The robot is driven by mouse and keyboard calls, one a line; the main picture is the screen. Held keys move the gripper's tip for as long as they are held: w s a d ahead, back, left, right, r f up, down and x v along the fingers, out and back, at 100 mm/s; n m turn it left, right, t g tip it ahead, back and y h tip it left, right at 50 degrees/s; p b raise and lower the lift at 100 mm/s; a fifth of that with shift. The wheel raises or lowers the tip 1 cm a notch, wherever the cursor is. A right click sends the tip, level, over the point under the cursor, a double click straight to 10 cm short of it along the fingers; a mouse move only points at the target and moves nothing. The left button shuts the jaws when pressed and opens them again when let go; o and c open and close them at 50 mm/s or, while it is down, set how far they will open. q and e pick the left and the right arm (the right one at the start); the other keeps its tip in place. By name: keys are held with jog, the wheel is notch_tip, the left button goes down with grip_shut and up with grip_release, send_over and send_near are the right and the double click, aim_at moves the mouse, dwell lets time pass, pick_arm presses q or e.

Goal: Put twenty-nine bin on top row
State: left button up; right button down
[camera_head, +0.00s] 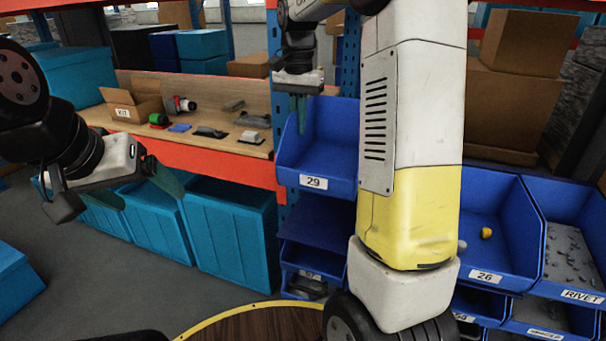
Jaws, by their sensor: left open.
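The twenty-nine bin is a blue open-front bin (322,160) with a white "29" label, left of my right arm's pale and yellow link, which hides its right side. It looks empty where visible. My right gripper (300,122) points down at the bin's upper left, its teal fingers overlapping the bin's back left rim. The fingers are seen edge-on, so I cannot tell whether they are shut or touching the rim. My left gripper (138,188) is open and empty at the left, in front of the wooden shelf and teal crates. The top row is not clearly visible.
Blue bins labelled 26 (503,222) and RIVET (567,255) stand at right, with more bins below. A wooden shelf (222,145) holds a KIT box (133,103) and tools. Teal crates (232,232) stand below it. Cardboard boxes (512,108) sit at upper right.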

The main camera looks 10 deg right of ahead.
notch_tip(320, 180, down, 14)
dwell(0.4)
jog(key=shift+f, duration=0.15)
jog(key=c, duration=1.6)
grip_release()
jog(key=shift+c, duration=0.2)
